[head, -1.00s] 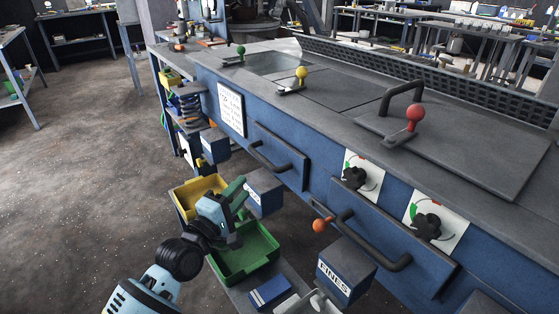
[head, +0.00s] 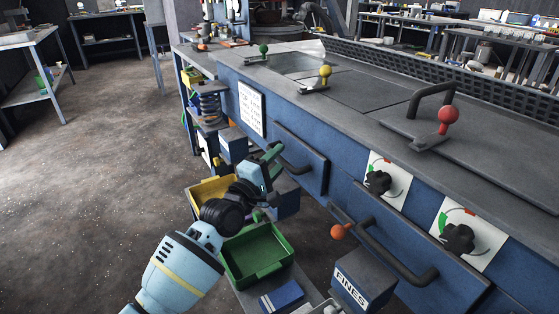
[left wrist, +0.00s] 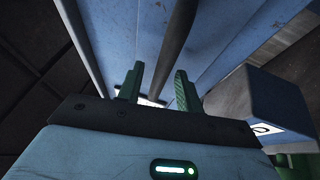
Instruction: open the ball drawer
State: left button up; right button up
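The blue machine front has two flat panels with dark bar handles. I cannot read which is the ball drawer. The farther panel (head: 315,172) has a dark handle (head: 296,167), partly hidden by my left gripper. The nearer panel (head: 440,288) has a longer handle (head: 395,254). Both look closed. My left gripper (head: 274,158), light blue with green fingers, is raised beside the farther handle. In the left wrist view its fingers (left wrist: 157,88) are apart, with a dark bar (left wrist: 178,45) beyond and between the tips. Contact is not visible. My right gripper is not in view.
A green bin (head: 257,256) and a yellow bin (head: 205,193) sit below my left arm. A blue FINES box (head: 360,283) and an orange ball knob (head: 339,231) stand near the longer handle. Open floor (head: 90,210) lies to the left.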

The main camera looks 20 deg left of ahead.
pick_arm(q)
jog(key=shift+w+d+r, duration=0.1)
jog(key=shift+w, duration=0.3)
grip_shut()
